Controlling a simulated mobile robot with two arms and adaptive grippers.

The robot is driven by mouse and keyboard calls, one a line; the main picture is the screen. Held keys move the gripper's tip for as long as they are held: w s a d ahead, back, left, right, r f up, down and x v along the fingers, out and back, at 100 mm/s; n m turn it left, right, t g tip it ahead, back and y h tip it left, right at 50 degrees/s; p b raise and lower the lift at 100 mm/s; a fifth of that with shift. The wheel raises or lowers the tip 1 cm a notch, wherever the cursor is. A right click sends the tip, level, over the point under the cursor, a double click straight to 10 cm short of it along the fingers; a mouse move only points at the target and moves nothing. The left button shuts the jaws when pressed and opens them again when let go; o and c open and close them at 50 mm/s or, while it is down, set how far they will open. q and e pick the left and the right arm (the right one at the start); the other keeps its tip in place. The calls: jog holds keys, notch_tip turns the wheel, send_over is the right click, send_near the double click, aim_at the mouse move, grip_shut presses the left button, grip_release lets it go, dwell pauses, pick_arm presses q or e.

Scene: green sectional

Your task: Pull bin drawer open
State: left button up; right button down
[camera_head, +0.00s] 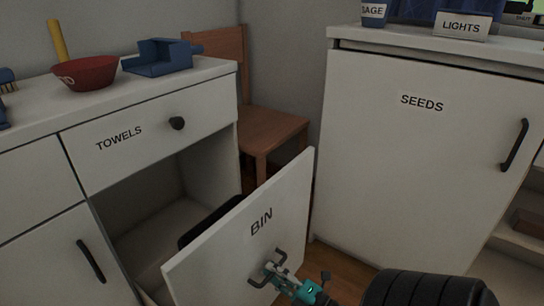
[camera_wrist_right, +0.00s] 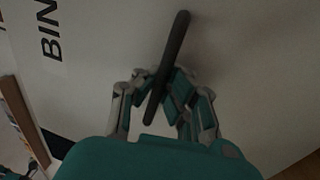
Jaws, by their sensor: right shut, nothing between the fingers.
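The white bin drawer (camera_head: 245,238), labelled BIN, stands out from the left cabinet, with a dark bin rim (camera_head: 205,225) partly showing behind its front. In the right wrist view, the drawer's front (camera_wrist_right: 95,45) fills most of the picture and its dark bar handle (camera_wrist_right: 175,45) runs up from the fingers. My right gripper (camera_head: 268,270), teal and grey, is at the lower part of the drawer's front, at the handle. In the right wrist view, the gripper (camera_wrist_right: 165,88) is shut, its fingers close about the bar's lower part but not gripping it. My left gripper is not in view.
A towels drawer (camera_head: 150,125) is shut above the open bay. A white cabinet marked SEEDS (camera_head: 415,150) stands close on the right. A wooden chair (camera_head: 265,130) is behind the drawer. A red bowl (camera_head: 86,74) and a blue tray (camera_head: 160,58) sit on the left counter.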

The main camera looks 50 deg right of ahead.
jog(key=c, duration=1.4)
grip_release()
jog(key=v, duration=1.2)
